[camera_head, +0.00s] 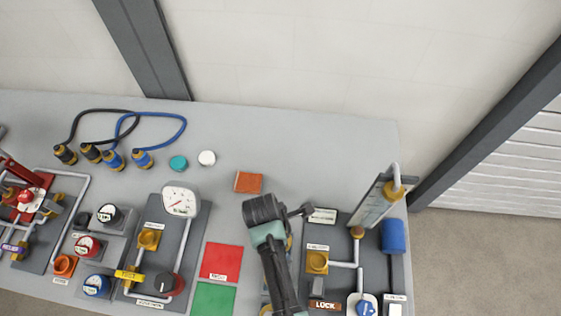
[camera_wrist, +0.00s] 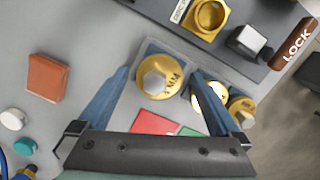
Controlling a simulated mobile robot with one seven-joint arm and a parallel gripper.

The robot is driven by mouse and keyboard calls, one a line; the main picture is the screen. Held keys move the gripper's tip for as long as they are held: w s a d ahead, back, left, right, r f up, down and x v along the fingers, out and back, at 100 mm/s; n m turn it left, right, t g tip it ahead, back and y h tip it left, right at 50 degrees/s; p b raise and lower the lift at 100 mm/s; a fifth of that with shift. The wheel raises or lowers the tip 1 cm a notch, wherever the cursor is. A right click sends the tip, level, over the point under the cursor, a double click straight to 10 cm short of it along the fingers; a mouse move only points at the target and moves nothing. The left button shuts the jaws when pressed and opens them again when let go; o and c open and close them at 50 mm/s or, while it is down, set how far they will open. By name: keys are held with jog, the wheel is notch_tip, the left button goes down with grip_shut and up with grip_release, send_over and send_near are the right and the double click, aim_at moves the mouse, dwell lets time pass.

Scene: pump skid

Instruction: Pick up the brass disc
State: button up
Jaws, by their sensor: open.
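A round brass disc (camera_wrist: 172,90) with a grey hexagonal boss and dark lettering lies in the wrist view, on a greyish square piece. My gripper (camera_wrist: 161,74) is open, its two blue fingers on either side of the disc in that picture. I cannot tell the height of the fingers above it. Two more brass-coloured round parts show to the right, one partly behind the right finger and one beside it (camera_wrist: 243,111). In the head view my arm covers most of this spot, and my gripper's fingertips cannot be made out.
An orange-brown block (camera_head: 248,182) lies behind my arm. A red square (camera_head: 221,261) and a green square (camera_head: 213,298) lie to its left. A dark panel with pipes and a LOCK label (camera_head: 325,305) stands to its right.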

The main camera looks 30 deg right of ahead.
jog(key=c, duration=1.5)
jog(key=shift+r, duration=0.1)
notch_tip(320, 180, up, 10)
jog(key=shift+f+b, duration=0.1)
jog(key=shift+b, duration=0.5)
